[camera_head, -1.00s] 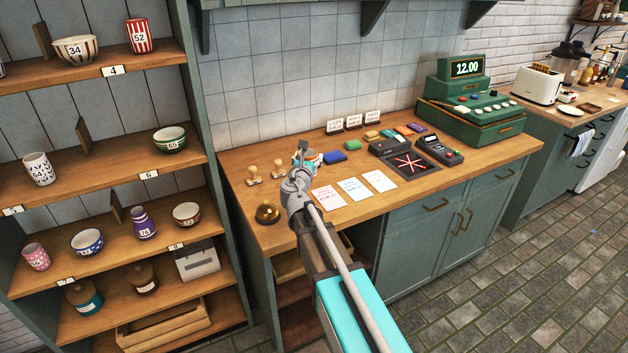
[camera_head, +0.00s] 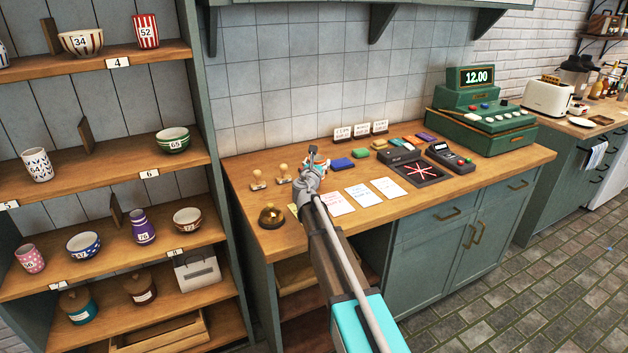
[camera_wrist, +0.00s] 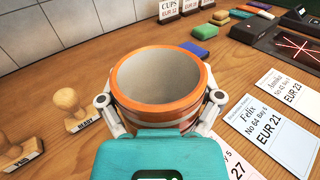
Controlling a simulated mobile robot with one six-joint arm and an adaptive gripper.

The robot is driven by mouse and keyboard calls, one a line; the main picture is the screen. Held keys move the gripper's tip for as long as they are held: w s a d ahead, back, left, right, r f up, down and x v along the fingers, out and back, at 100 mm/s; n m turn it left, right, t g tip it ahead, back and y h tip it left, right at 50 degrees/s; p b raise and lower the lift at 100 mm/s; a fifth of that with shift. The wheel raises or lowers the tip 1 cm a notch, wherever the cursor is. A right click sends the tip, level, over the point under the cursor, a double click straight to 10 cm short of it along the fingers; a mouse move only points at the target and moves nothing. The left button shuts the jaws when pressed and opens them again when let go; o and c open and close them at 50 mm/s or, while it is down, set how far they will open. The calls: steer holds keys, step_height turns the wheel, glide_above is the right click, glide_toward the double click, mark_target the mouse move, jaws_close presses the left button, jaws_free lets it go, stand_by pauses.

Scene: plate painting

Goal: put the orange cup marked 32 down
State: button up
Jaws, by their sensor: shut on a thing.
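The orange cup (camera_wrist: 160,88) fills the middle of the wrist view, with an orange rim, a pale empty inside and an orange band lower down. It looks upright. My gripper (camera_wrist: 160,104) is shut on it, a finger at each side. In the head view my gripper (camera_head: 313,158) is over the left part of the wooden counter (camera_head: 330,232), and my arm hides most of the cup. No number shows on the visible side. I cannot tell whether its base touches the counter.
Wooden stamps (camera_wrist: 70,108) stand left of the cup. Paper tickets (camera_wrist: 268,128) lie to the right. A blue block (camera_wrist: 194,49) lies behind it, near price signs (camera_head: 360,130). A bell (camera_head: 271,215) stands at the counter's front left. Shelves (camera_head: 110,170) with cups and bowls are at the left.

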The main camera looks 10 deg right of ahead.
steer(key=shift+w+d+f+b, duration=0.1)
steer(key=shift+w+f+b, duration=0.2)
steer(key=shift+w+f, duration=0.15)
steer(key=shift+w+d+f+b, duration=0.1)
steer(key=shift+w+f+b, duration=0.35)
steer(key=shift+f+b, duration=0.25)
steer(key=shift+s+f+b, duration=0.1)
steer(key=shift+f+b, duration=1.2)
steer(key=shift+f, duration=0.1)
steer(key=shift+f, duration=0.1)
steer(key=o, duration=1.1)
steer(key=shift+c, duration=0.2)
